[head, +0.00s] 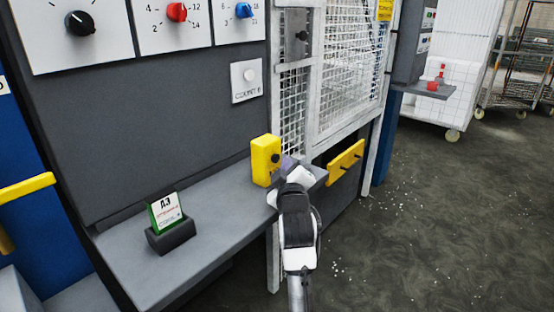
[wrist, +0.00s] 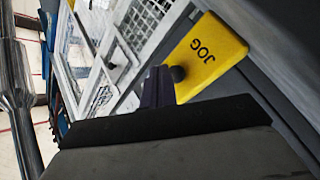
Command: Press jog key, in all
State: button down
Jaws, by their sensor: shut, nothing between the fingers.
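The jog key is a dark round button (wrist: 178,73) on a yellow box marked JOG (wrist: 212,52). In the head view the yellow box (head: 262,165) stands on the grey shelf, with its dark button (head: 276,158) facing right, toward my gripper (head: 290,163). In the wrist view my gripper (wrist: 158,82) is shut and empty, its fingertips right beside the button. Whether they touch the button, or whether it is pushed in, I cannot tell.
The grey shelf (head: 215,218) carries a green-and-white A3 card (head: 166,210) in a dark holder. A white COUNT plate (head: 247,80) and several dials are on the panel above. A white mesh guard (head: 345,75) rises behind my gripper. Open floor lies to the right.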

jog(key=shift+w+a, duration=0.1)
jog(key=shift+a, duration=0.05)
jog(key=shift+w+a, duration=0.15)
jog(key=shift+a, duration=0.1)
jog(key=shift+w+a, duration=0.4)
jog(key=shift+a, duration=0.1)
dwell(1.6)
jog(key=shift+s+d, duration=0.65)
jog(key=shift+d, duration=0.2)
jog(key=s+d, duration=0.1)
jog(key=d, duration=0.1)
jog(key=s+d, duration=0.2)
dwell(0.3)
dwell(0.5)
